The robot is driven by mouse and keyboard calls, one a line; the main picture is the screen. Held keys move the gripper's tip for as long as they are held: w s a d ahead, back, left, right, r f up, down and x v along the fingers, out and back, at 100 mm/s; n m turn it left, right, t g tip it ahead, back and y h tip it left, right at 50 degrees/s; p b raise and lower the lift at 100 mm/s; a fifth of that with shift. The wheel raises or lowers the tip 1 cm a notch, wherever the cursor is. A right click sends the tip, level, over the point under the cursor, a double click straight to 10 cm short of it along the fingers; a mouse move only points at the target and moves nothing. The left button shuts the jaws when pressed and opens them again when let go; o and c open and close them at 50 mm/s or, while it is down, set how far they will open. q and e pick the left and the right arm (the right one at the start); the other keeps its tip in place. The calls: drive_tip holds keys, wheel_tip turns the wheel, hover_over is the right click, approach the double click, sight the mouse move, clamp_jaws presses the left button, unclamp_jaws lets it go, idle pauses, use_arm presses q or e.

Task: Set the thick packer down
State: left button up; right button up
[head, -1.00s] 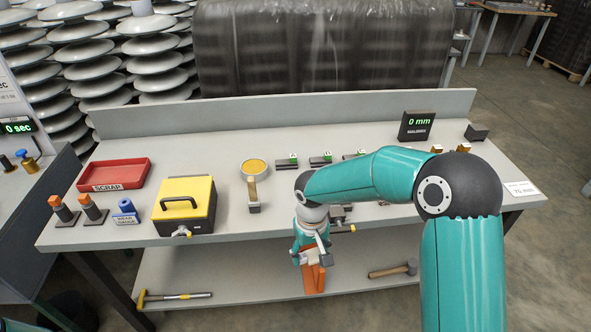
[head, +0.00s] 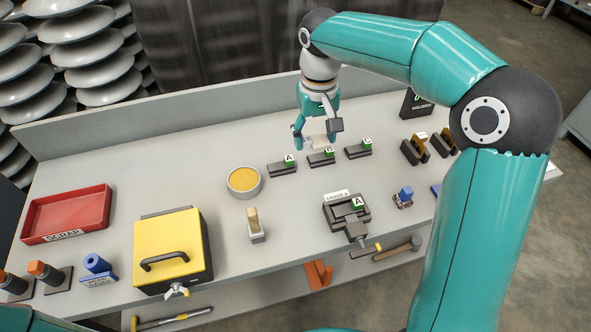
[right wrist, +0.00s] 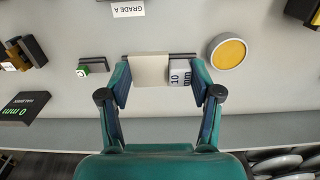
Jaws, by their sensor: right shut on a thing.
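My right gripper (head: 317,138) is shut on the thick packer (head: 316,142), a pale beige block, over the rear of the bench. In the right wrist view the packer (right wrist: 150,70) spans between the fingers of the right gripper (right wrist: 164,82), with a grey end marked 10 mm. Dark holders with green tags A (head: 282,169), B (head: 321,160) and C (head: 358,151) lie in a row just in front of the gripper. The packer appears above or behind holder B; I cannot tell whether it touches anything. My left gripper is out of view.
A grey round dish with yellow filling (head: 243,181) stands left of the row. A GRADE A fixture (head: 347,211) sits nearer the front edge. A yellow-lidded box (head: 170,250) and red scrap tray (head: 66,214) are at left.

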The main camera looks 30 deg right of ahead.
sight(310, 196)
wheel_tip(310, 196, down, 20)
drive_tip(key=shift+w+a+r, duration=0.1)
drive_tip(key=shift+r, duration=0.15)
idle(0.3)
drive_tip(key=shift+f, duration=0.1)
drive_tip(key=o, duration=1.3)
drive_tip(key=shift+c, duration=0.2)
